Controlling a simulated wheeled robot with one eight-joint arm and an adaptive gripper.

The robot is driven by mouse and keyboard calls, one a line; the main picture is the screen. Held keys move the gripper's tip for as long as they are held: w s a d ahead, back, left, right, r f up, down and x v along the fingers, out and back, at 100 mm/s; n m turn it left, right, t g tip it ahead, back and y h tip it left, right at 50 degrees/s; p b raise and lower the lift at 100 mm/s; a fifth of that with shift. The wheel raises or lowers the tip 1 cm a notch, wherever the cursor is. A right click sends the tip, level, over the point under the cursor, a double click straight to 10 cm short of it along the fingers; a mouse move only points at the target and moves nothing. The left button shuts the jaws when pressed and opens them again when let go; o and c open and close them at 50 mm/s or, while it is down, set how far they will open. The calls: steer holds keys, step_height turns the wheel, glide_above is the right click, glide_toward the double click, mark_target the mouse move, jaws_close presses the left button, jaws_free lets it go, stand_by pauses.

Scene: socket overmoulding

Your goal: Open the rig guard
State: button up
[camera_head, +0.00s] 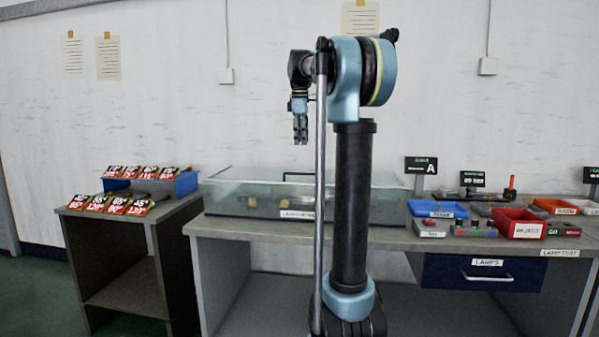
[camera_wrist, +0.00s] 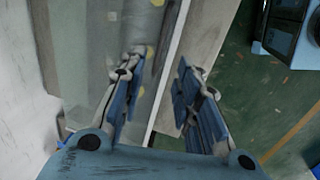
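The rig guard (camera_head: 250,187) is a clear, box-like cover on the bench, with a dark bar-like handle near its top edge. It looks closed. My arm and a thin grey pole stand in front of its middle and hide part of it. My gripper (camera_head: 300,130) hangs fingers down above the guard's middle, apart from it. In the wrist view my gripper (camera_wrist: 158,75) has its two blue-padded fingers spread with nothing between them. A clear panel, probably the guard, shows beyond the left finger.
The bench (camera_head: 215,228) carries a blue tray (camera_head: 438,210), a red bin (camera_head: 518,224) and small signs at the right. A drawer (camera_head: 480,272) marked LAMPS is below. A side table (camera_head: 75,212) with red-and-white cards and a blue bin (camera_head: 185,184) stands at the left.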

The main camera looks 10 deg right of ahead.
glide_above(305, 181)
steer(key=s+a, duration=0.2)
steer(key=s, duration=0.1)
step_height(305, 181, down, 13)
steer(key=shift+s+d+f, duration=0.1)
steer(key=shift+d, duration=0.05)
jaws_close()
